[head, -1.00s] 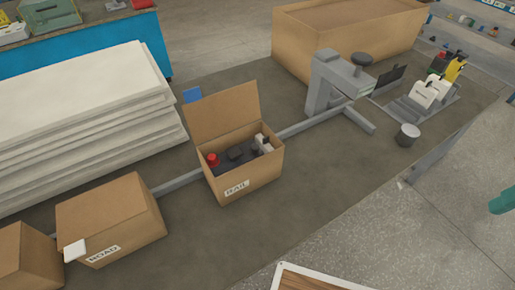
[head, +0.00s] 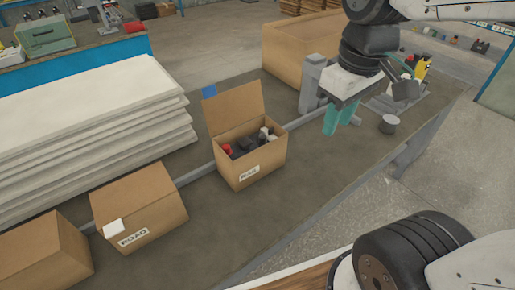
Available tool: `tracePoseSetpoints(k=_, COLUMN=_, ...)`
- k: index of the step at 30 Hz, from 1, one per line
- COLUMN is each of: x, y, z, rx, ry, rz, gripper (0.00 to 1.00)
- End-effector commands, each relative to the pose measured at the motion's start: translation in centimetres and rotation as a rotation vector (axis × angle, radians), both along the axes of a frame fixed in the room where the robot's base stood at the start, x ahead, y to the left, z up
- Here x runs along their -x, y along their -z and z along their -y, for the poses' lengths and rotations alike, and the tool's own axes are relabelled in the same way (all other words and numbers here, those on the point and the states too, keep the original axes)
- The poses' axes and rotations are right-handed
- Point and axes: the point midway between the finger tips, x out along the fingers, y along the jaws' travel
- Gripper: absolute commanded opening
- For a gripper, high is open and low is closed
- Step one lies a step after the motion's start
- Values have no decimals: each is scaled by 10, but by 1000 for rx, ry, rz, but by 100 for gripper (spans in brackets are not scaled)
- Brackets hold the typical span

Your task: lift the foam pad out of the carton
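An open carton (head: 236,171) with a label on its front stands on the bench, its rear flap (head: 234,110) raised. Inside I see a red piece (head: 226,150), dark grey pieces (head: 243,145) and pale pieces (head: 268,133) close together. I cannot tell which, if any, is the foam pad. My gripper (head: 342,116) has teal fingers pointing down, with a gap between them and nothing visible in it. It is to the right of the open carton, apart from it, in front of a grey post.
A closed carton marked ROAD (head: 140,206) and another carton (head: 42,255) stand at left. White sheets (head: 95,115) are stacked behind them.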

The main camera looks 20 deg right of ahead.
Motion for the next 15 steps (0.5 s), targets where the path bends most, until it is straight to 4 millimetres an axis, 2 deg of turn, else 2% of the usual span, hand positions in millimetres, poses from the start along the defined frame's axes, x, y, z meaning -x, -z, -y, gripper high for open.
tracePoseSetpoints(k=1, x=-21, y=3, z=-1, rx=8, ry=-108, rz=-18, gripper=32)
tracePoseSetpoints(k=3, x=-52, y=8, z=-4, rx=22, ry=-286, rz=-30, gripper=32)
tracePoseSetpoints(k=8, x=-121, y=32, z=-10, rx=45, ry=-696, rz=-50, gripper=32)
tracePoseSetpoints(k=12, x=-176, y=65, z=-16, rx=58, ry=-1035, rz=-66, gripper=32)
tracePoseSetpoints(k=15, x=-207, y=89, z=-21, rx=63, ry=-1237, rz=-73, gripper=32)
